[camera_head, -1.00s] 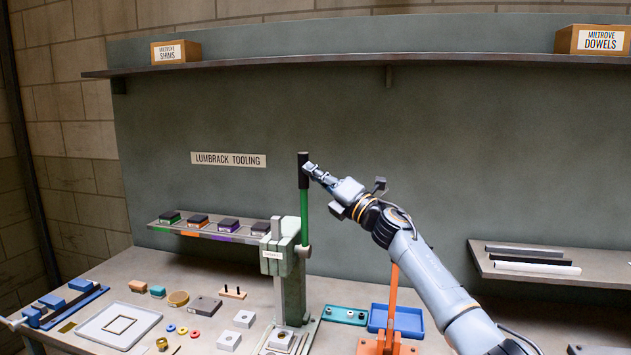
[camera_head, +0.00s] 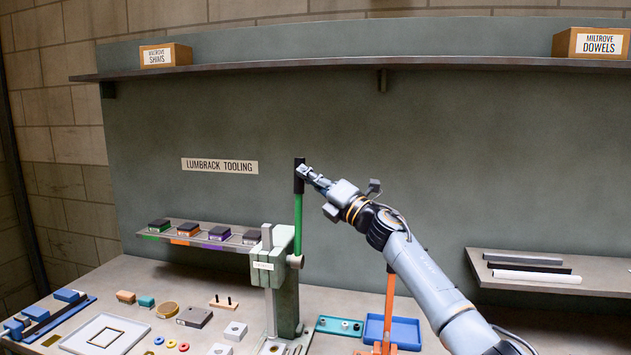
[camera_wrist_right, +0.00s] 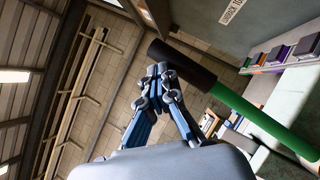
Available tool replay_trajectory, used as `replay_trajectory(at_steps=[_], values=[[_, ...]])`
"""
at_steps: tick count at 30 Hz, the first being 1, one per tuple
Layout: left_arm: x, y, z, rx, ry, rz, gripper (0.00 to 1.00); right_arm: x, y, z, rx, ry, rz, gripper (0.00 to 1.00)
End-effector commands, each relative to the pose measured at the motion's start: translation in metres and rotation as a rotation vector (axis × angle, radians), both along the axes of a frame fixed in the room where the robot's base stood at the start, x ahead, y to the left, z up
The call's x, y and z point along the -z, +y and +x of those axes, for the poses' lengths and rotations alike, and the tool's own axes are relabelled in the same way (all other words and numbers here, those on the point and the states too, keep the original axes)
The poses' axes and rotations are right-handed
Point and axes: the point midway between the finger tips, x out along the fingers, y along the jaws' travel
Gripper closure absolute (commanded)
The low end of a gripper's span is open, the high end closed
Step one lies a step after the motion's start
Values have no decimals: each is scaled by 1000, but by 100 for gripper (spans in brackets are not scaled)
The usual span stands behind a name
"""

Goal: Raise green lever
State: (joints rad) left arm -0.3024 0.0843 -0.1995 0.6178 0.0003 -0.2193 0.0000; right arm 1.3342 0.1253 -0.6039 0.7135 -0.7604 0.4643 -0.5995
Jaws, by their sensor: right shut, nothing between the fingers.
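The green lever (camera_head: 298,215) stands nearly upright from the side of the grey-green press (camera_head: 284,290), with a black grip (camera_head: 299,175) at its top. In the right wrist view the black grip (camera_wrist_right: 181,64) and green shaft (camera_wrist_right: 262,122) run across just beyond my fingers. My right gripper (camera_head: 304,172) is shut and empty, its fingertips beside the black grip. In the right wrist view the fingertips (camera_wrist_right: 158,75) are together close to the grip; I cannot tell whether they touch. My left gripper is not in view.
A small shelf (camera_head: 196,241) with several blocks is left of the press. Small parts lie on the bench's left. A right shelf (camera_head: 545,257) holds bars. Space above the press is clear.

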Motion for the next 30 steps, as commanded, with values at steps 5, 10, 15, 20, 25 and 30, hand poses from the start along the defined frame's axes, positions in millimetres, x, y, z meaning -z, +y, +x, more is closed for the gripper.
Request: replay_trajectory(at_steps=[5,10,15,20,25,30], values=[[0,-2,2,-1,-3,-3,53,5,-8,-6,2,-1,-3,100],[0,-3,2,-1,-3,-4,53,14,-24,-20,4,-1,-3,100],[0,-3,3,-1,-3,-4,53,24,-43,-39,4,1,-3,100],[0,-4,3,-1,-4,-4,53,34,-61,-58,3,1,-2,100],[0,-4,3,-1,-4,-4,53,42,-75,-73,2,1,0,100],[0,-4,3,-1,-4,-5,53,51,-78,-80,3,19,27,100]])
